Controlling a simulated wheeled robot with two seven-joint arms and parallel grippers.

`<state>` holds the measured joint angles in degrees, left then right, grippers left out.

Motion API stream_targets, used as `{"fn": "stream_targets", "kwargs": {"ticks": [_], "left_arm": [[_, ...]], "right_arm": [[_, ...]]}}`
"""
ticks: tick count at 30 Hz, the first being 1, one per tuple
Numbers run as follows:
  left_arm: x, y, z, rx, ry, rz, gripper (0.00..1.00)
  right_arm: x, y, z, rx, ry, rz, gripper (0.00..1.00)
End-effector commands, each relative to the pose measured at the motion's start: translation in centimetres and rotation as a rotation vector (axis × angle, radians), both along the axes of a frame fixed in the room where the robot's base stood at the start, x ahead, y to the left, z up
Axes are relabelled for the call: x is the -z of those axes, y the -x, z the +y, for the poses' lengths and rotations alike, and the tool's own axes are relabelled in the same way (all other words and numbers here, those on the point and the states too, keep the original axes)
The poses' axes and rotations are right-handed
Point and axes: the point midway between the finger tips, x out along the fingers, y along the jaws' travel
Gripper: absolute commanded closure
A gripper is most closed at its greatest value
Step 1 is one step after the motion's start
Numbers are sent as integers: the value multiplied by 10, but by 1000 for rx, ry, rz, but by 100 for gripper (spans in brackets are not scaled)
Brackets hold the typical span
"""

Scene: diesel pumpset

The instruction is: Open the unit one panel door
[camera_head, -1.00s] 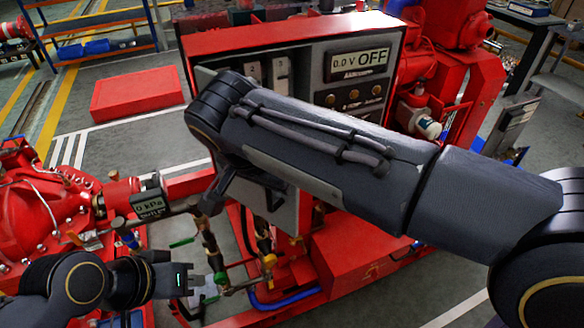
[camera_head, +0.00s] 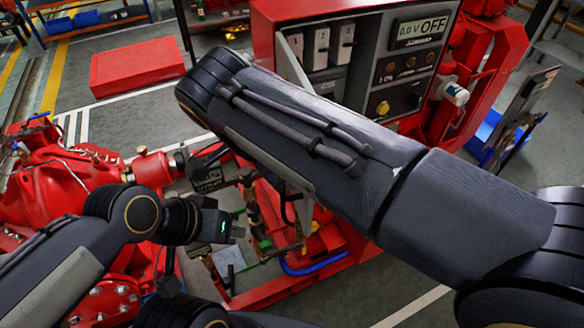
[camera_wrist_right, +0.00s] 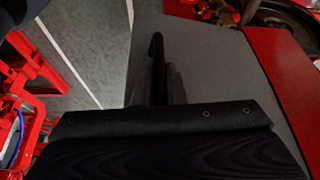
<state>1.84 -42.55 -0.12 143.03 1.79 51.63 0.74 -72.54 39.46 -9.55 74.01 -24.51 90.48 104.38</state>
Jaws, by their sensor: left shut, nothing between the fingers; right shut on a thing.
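The unit's red cabinet (camera_head: 262,42) has a grey control face with numbered white switches (camera_head: 322,46) and a display (camera_head: 422,30) reading 0.0 V OFF. A grey plate that looks like the panel door (camera_head: 289,62) stands at an angle left of the switches. My right forearm hides most of it. In the right wrist view the grey door face (camera_wrist_right: 215,85) lies beyond my right gripper (camera_wrist_right: 157,90), which is shut on a dark upright part, apparently the door handle (camera_wrist_right: 156,48). My left gripper (camera_head: 232,229) is shut and empty, below my right forearm and left of the cabinet.
Red pump machinery (camera_head: 65,190) fills the left, close to my left arm. Pipes and valves (camera_head: 265,225) lie under my right forearm. A red box (camera_head: 137,68) sits on the floor behind. A tilted board (camera_head: 520,105) stands at right.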

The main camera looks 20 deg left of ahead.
Motion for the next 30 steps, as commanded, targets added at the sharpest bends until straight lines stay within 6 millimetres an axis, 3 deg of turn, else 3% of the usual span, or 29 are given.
{"fn": "stream_targets", "kwargs": {"ticks": [16, 17, 21, 30], "left_arm": [[-1, 0, 0, 0, 0, 0, 100], [-1, 0, 0, 0, 0, 0, 100], [-1, 0, 0, 0, 0, 0, 100], [-1, 0, 0, 0, 0, 0, 100]], "right_arm": [[-1, 2, 3, -16, -3, 4, 100], [-1, 2, 3, -15, -3, 4, 88], [-1, 2, 3, -14, -2, 3, 69], [-1, 2, 3, -13, -2, 1, 68]]}}
